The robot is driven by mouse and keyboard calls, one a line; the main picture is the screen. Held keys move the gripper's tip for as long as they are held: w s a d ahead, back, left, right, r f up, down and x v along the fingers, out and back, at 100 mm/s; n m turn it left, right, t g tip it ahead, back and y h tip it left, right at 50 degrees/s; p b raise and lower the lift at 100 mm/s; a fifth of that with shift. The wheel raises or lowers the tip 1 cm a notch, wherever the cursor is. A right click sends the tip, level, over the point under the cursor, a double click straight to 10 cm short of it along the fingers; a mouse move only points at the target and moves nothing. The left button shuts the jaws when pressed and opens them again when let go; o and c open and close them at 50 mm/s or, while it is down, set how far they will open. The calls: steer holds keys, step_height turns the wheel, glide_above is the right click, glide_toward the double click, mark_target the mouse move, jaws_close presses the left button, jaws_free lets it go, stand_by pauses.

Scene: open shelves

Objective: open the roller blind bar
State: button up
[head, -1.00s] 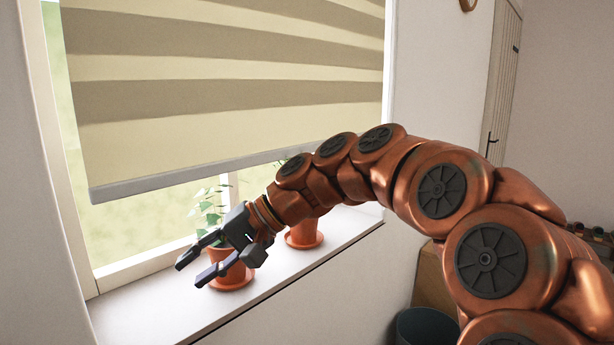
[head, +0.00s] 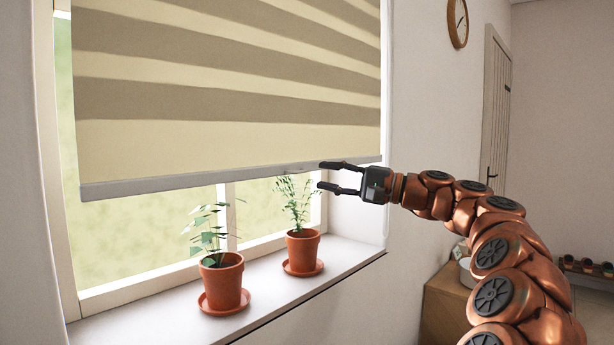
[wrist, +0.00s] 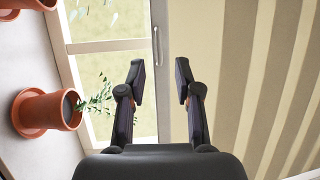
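The roller blind bar (head: 150,185) is a grey strip along the bottom edge of the striped beige blind (head: 220,143). It hangs partway down the window, above the plants. My gripper (head: 321,175) is open and empty, near the right end of the bar, its fingers pointing left along it. In the wrist view the gripper (wrist: 159,72) has its two fingers apart. The blind's lower edge runs up the picture between them. I cannot tell whether a finger touches the bar.
Two potted plants, a near one (head: 222,282) and a farther one (head: 302,251), stand on saucers on the white windowsill (head: 300,284) below the bar. A wooden cabinet (head: 445,303) stands to the right. A clock (head: 458,23) hangs on the wall.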

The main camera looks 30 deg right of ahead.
mark_target(303, 172)
steer(key=shift+x, duration=2.75)
jaws_close()
